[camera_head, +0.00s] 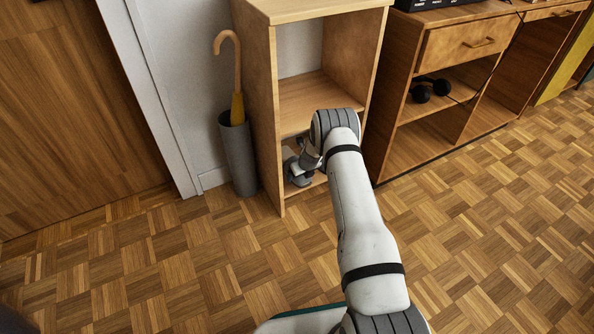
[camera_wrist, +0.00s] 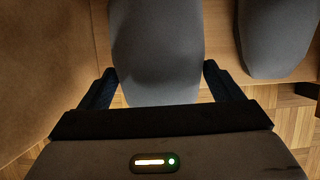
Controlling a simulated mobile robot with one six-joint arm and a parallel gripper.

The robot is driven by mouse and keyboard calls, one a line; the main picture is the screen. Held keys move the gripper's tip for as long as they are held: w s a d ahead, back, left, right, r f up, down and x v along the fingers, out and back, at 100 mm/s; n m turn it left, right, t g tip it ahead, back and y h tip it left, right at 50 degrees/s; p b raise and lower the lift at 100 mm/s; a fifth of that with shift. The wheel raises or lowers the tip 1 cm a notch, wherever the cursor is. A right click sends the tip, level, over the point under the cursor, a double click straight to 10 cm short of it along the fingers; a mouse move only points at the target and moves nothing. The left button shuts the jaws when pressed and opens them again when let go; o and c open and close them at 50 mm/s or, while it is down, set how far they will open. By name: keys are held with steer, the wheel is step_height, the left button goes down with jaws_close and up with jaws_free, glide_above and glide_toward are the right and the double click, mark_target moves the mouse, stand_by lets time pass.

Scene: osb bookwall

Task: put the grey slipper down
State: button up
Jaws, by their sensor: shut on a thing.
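The grey slipper (camera_wrist: 155,50) lies between the two dark fingers of my gripper (camera_wrist: 160,80) in the wrist view, and my gripper is shut on it. Its rounded end points toward the wrist camera. A second grey slipper (camera_wrist: 277,38) lies beside it on the right, apart from it, on the wooden shelf board. In the head view my gripper (camera_head: 300,172) is inside the lowest compartment of the narrow wooden shelf (camera_head: 262,120). The slippers are small and mostly hidden there by my arm and wrist. I cannot tell whether the held slipper touches the board.
The shelf's side wall (camera_wrist: 45,70) stands close on the left in the wrist view. A grey umbrella stand (camera_head: 238,155) with a yellow umbrella is left of the shelf. A low cabinet (camera_head: 425,125) with black headphones or dumbbell-like object stands right. The parquet floor (camera_head: 480,230) in front is clear.

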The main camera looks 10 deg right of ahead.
steer(key=w, duration=0.1)
steer(key=w+a+b, duration=0.1)
steer(key=w, duration=0.1)
steer(key=shift+w+a+f, duration=0.1)
steer(key=shift+w+f, duration=0.05)
steer(key=shift+w, duration=0.15)
steer(key=shift+f+b, duration=0.65)
steer(key=shift+r, duration=0.1)
steer(key=shift+f+b, duration=0.6)
steer(key=shift+f, duration=0.1)
steer(key=o, duration=0.9)
steer(key=shift+s, duration=0.1)
steer(key=shift+c, duration=0.2)
